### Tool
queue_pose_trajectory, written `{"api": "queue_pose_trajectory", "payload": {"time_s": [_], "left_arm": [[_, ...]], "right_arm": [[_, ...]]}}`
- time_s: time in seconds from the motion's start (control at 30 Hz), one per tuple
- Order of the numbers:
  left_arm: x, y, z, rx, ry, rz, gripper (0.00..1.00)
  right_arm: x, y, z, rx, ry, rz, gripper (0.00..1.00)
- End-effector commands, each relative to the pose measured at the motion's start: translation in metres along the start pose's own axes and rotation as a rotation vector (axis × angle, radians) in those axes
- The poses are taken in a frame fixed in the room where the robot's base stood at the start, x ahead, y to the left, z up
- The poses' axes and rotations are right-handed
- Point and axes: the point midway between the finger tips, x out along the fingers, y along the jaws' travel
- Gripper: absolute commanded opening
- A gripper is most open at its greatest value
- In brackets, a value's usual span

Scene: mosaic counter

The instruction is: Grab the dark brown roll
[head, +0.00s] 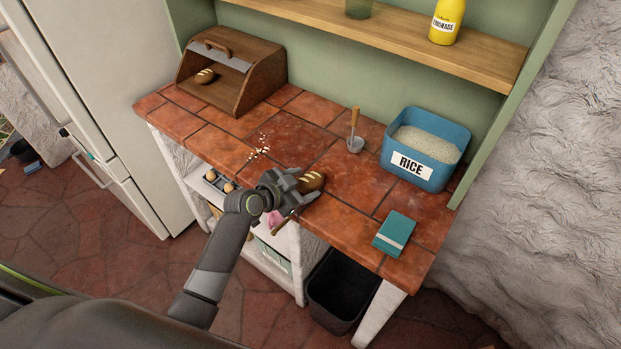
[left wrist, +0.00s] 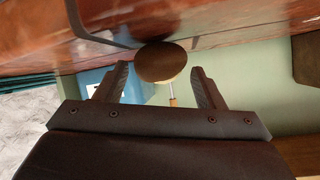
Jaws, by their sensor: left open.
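The dark brown roll (head: 311,181) lies on the tiled counter near its front edge, in the head view. My left gripper (head: 299,187) is at the roll, coming from the left and front. The gripper is open, and its fingers partly hide the roll. In the left wrist view the picture is upside down, and the roll (left wrist: 160,62) shows just beyond and between the two open fingertips (left wrist: 160,82). I cannot tell whether a finger touches it. My right gripper is not in view.
A wooden bread box (head: 245,88) holds another roll (head: 205,76) at the back left. A scoop (head: 355,143), a blue rice bin (head: 427,175) and a teal book (head: 394,233) stand or lie to the right. Crumbs (head: 259,150) lie left of the roll. A black bin (head: 340,288) is below.

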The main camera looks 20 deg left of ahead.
Motion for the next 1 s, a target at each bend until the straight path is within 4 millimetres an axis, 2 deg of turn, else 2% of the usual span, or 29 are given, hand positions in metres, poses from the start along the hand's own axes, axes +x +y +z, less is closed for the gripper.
{"api": "queue_pose_trajectory", "payload": {"time_s": [0.2,0.5,0.77,1.0], "left_arm": [[0.019,0.0,-0.001,-0.002,0.001,0.0,0.63],[0.021,0.0,0.0,0.0,0.001,0.0,0.63],[0.021,0.0,0.0,-0.001,0.0,0.0,0.3],[0.021,0.0,-0.001,-0.001,0.001,0.0,0.29]], "right_arm": [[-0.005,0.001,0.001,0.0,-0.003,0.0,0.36],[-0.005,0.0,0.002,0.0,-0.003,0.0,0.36],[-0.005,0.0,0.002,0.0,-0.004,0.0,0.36],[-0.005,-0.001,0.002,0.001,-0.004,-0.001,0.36]]}}
